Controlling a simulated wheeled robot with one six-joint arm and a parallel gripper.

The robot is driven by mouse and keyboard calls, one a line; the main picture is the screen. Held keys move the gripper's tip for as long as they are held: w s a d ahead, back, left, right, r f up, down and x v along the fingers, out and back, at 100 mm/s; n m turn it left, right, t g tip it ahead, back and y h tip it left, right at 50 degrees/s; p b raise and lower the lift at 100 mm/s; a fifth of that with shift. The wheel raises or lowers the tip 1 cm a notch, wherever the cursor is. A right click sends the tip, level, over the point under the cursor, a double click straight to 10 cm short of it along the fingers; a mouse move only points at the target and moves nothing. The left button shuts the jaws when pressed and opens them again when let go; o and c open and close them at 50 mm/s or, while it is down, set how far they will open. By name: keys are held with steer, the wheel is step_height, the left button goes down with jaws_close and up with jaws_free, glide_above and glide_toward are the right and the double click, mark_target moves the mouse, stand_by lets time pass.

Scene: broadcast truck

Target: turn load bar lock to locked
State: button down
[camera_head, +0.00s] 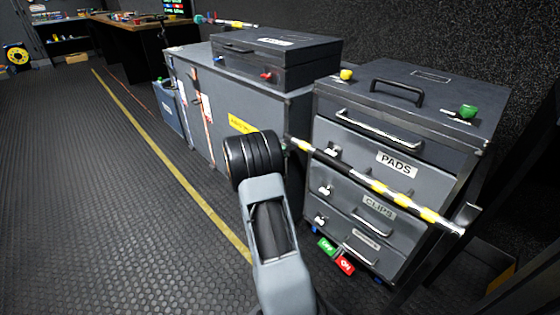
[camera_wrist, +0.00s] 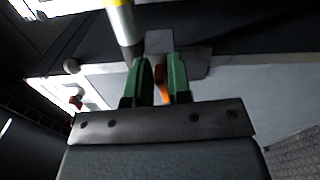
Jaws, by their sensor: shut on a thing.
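The load bar (camera_head: 375,185), striped yellow, white and black, runs across the front of the drawer cabinet. Its end also shows in the wrist view (camera_wrist: 124,28), beside a dark bracket. In the wrist view my gripper (camera_wrist: 159,65) has its two green fingers closed around a small orange piece (camera_wrist: 160,84), which looks like the load bar lock. Most of the orange piece is hidden between the fingers, so its turn position cannot be told. In the head view my dark wrist is near the bar's left end and hides the fingers and the lock.
The drawer cabinet (camera_head: 398,163) has labelled drawers with handles. A grey case (camera_head: 285,60) lies on a large grey chest (camera_head: 215,85) behind my wrist. Green and red tags (camera_head: 345,264) hang low by the cabinet. The floor (camera_head: 110,220) at left is clear.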

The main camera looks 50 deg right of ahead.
steer(key=shift+f+m+b, duration=0.15)
steer(key=shift+m+b, duration=0.55)
steer(key=shift+b, duration=0.1)
steer(key=c, duration=1.2)
jaws_free()
steer(key=shift+c, duration=0.2)
steer(key=a+p, duration=0.4)
steer(key=a, duration=0.9)
steer(key=shift+w+a, duration=0.4)
steer(key=shift+w, duration=0.05)
